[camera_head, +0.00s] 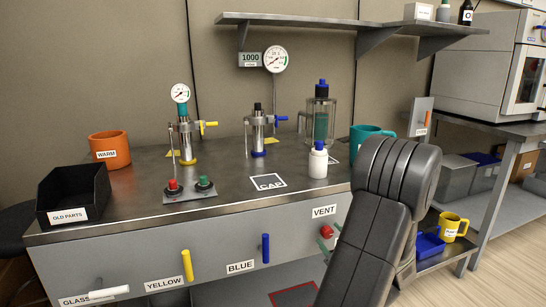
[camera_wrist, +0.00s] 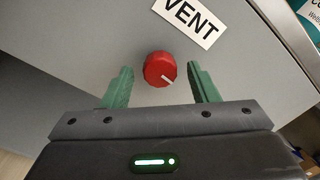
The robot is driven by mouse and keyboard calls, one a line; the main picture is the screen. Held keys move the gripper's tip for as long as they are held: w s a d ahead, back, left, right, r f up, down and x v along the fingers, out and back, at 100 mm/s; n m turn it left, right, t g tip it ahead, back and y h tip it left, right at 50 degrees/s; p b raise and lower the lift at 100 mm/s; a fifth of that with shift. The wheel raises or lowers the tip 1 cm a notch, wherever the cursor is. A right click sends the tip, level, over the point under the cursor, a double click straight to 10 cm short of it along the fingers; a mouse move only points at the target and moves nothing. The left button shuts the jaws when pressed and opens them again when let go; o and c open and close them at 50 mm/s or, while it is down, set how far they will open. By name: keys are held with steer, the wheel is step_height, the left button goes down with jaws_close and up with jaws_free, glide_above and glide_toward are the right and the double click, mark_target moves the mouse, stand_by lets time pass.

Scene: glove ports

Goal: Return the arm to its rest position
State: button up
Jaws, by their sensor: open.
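My gripper (camera_wrist: 160,87) is open in the wrist view, its two green fingers apart. The red VENT knob (camera_wrist: 157,68) shows between and slightly beyond the fingertips, with clear gaps on both sides. In the head view my dark arm rises at the lower right. The gripper (camera_head: 327,243) partly shows there as green finger parts beside the red knob (camera_head: 327,232), under the VENT label (camera_head: 324,211) on the bench front. The rest of the gripper is hidden behind my arm.
Coloured handles stick out from the front. A shelf (camera_head: 330,22) hangs above. Open floor lies at right.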

steer(key=p+v, duration=0.3)
steer(key=v, duration=1)
steer(key=b+x, duration=0.4)
steer(key=x, duration=1)
steer(key=shift+w+a+f, duration=0.1)
steer(key=shift+w+a, duration=0.1)
steer(key=shift+s+d+r+m+p, duration=0.15)
steer(key=shift+r+m+p, duration=0.25)
steer(key=shift+p, duration=0.6)
steer(key=shift+m+p, duration=0.4)
steer(key=shift+p, duration=0.1)
steer(key=m+p, duration=0.5)
steer(key=p, duration=0.1)
steer(key=shift+s+m+p, duration=0.1)
steer(key=shift+m+p, duration=0.25)
steer(key=shift+m, duration=0.05)
steer(key=m+p, duration=0.6)
steer(key=shift+m+h+p, duration=0.3)
steer(key=shift+p, duration=0.05)
steer(key=shift+f+m+p, duration=0.1)
steer(key=shift+m+p, duration=0.95)
steer(key=shift+m, duration=0.05)
steer(key=shift+f+m+p, duration=0.15)
steer(key=shift+m+p, duration=0.2)
steer(key=shift+m, duration=0.25)
